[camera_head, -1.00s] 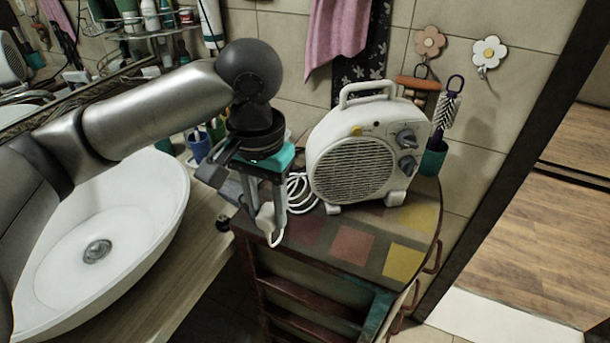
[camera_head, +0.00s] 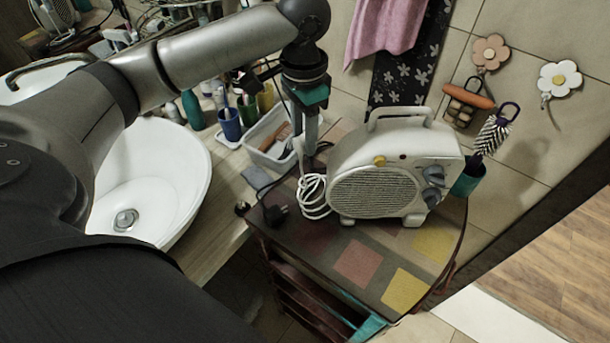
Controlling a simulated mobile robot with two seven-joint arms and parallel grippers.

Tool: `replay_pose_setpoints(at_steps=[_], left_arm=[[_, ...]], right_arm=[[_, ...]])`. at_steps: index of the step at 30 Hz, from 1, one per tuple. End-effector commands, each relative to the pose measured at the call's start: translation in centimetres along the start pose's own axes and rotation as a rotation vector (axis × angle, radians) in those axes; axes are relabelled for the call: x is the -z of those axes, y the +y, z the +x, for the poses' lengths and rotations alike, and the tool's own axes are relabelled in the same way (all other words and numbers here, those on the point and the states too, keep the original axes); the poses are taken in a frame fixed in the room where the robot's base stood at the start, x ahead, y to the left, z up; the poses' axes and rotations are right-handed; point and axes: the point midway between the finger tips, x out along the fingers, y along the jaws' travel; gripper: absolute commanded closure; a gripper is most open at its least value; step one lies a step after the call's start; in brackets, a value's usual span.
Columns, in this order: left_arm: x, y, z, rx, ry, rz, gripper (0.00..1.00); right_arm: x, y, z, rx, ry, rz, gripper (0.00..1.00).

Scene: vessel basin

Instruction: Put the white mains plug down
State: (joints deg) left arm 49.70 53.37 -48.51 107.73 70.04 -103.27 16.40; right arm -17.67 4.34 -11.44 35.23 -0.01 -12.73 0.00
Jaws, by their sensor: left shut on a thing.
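My left gripper (camera_head: 306,150) points down above the back left of the cabinet top, to the left of the fan heater. It is shut on the white mains plug (camera_head: 298,145), of which only a small pale part shows beside the fingers. A white coiled cord (camera_head: 314,196) lies below it, against the heater's left side. I cannot tell whether the plug touches the surface. My right gripper is not in view.
The white fan heater (camera_head: 378,185) stands on the cabinet top (camera_head: 350,262), whose front is clear. A black plug (camera_head: 273,212) lies near its left edge. A white basin (camera_head: 150,185), a blue cup (camera_head: 229,125) and a tray (camera_head: 262,152) are to the left.

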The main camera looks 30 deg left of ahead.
Motion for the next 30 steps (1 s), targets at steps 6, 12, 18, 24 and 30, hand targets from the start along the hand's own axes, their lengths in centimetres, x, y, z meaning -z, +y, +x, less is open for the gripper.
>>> replay_pose_setpoints(at_steps=[6,12,18,24,30], left_arm=[[-0.1,0.0,5.0,-0.001,-0.003,-0.001,1.0],[0.0,0.0,6.6,0.001,0.0,0.0,1.0],[-0.1,0.0,10.0,0.0,-0.002,0.0,1.0],[0.0,0.0,12.0,0.001,0.0,0.0,1.0],[0.0,0.0,12.0,0.001,0.001,0.0,1.0]], right_arm=[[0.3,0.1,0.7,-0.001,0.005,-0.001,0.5],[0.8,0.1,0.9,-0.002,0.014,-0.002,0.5],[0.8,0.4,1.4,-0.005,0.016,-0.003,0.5],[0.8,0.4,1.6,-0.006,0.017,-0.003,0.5],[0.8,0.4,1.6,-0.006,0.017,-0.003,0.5]])
